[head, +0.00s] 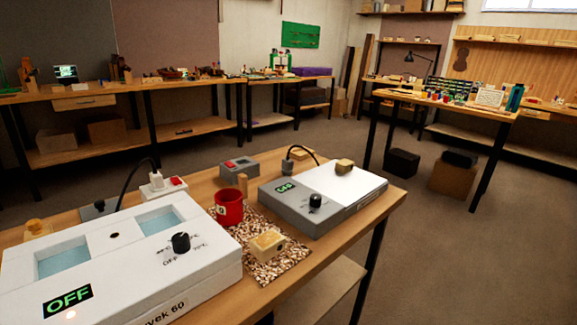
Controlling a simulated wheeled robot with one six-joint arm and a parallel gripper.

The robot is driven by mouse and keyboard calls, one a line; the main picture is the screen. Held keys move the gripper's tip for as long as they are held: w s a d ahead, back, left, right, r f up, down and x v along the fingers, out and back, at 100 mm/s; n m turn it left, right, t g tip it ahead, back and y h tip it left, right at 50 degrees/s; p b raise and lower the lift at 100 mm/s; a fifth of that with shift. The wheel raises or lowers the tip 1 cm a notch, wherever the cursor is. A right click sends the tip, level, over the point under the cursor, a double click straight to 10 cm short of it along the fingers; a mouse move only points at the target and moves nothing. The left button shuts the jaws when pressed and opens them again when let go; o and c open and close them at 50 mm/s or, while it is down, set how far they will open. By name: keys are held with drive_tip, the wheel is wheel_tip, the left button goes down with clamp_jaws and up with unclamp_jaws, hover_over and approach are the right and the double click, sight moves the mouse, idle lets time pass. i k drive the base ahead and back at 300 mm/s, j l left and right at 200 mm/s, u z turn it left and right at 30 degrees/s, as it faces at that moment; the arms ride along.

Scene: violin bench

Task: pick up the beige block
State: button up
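A beige block (267,244) lies on a brown-and-white speckled mat (289,263) on the near wooden bench, just right of the large white device. A smaller tan, block-like piece (344,166) sits on the white top of a grey device behind it to the right. A flat tan piece (301,154) lies farther back on the bench, partly hidden by the grey device. I cannot tell whether these are of the same kind. My gripper is not in view.
A red mug (229,207) stands on the mat behind the beige block. The white device (120,260) with a knob and OFF display and the grey device (312,221) flank the mat. Black cables arch behind them. Open floor (440,260) lies right of the bench (382,212).

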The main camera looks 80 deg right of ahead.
sight(344, 165)
drive_tip(key=z, duration=2.5)
